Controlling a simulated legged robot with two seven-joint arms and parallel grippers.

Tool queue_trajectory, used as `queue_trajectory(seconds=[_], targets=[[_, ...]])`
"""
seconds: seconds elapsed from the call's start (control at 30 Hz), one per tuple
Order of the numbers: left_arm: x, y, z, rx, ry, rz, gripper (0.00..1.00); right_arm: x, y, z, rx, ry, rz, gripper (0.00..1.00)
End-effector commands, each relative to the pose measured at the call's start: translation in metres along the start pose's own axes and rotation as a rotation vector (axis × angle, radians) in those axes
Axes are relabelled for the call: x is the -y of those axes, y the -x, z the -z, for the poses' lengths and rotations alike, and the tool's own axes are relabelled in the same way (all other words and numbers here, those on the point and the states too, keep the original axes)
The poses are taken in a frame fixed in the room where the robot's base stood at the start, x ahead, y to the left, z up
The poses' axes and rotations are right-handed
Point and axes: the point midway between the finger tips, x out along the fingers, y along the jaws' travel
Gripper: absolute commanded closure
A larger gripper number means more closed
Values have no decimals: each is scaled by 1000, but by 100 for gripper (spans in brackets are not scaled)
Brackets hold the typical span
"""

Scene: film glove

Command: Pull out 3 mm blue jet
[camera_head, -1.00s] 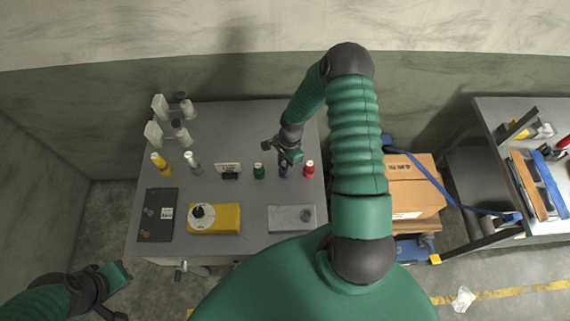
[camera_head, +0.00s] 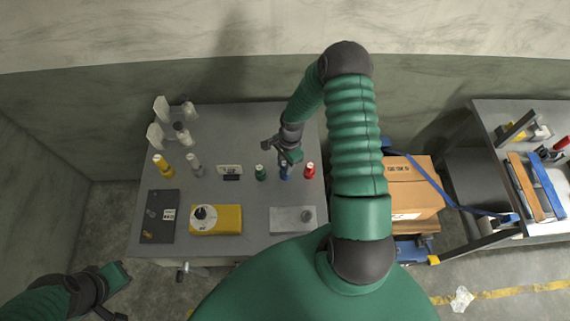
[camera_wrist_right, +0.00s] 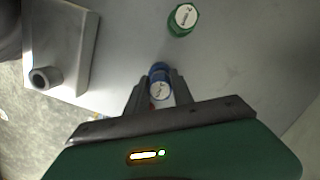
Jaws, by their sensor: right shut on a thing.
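The blue jet (camera_head: 285,173) stands on the grey workbench (camera_head: 255,195), between a green jet (camera_head: 260,173) and a red jet (camera_head: 309,171). My right gripper (camera_head: 285,163) is over it, fingers pointing down. In the right wrist view, the fingers (camera_wrist_right: 158,88) are shut on the blue jet (camera_wrist_right: 159,71), one on each side of its marked cap. Its lower end is hidden, so I cannot tell whether it is clear of the bench. The green jet (camera_wrist_right: 183,19) stands apart from the fingers. My left gripper (camera_head: 115,288) hangs off the bench at lower left; its fingers are unclear.
A yellow block with a dial (camera_head: 228,220), a dark panel (camera_head: 160,216) and a grey block with a round fitting (camera_head: 293,219) lie along the bench front. Yellow (camera_head: 162,166) and pale (camera_head: 194,165) bottles stand left. A cardboard box (camera_head: 411,186) is right of the bench.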

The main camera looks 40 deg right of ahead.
Motion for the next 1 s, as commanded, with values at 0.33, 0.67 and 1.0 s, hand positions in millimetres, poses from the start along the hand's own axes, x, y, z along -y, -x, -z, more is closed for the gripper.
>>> queue_trajectory(seconds=[0.33, 0.67, 1.0], targets=[[0, 15, 4, 0, 0, 0, 100, 0, 19, -2, 1, 0, 0, 100], [0, 26, 6, 0, 0, 0, 100, 0, 34, -4, 1, 0, 0, 100], [0, 27, 6, 0, 0, 0, 100, 0, 36, -4, 1, -1, 0, 100]])
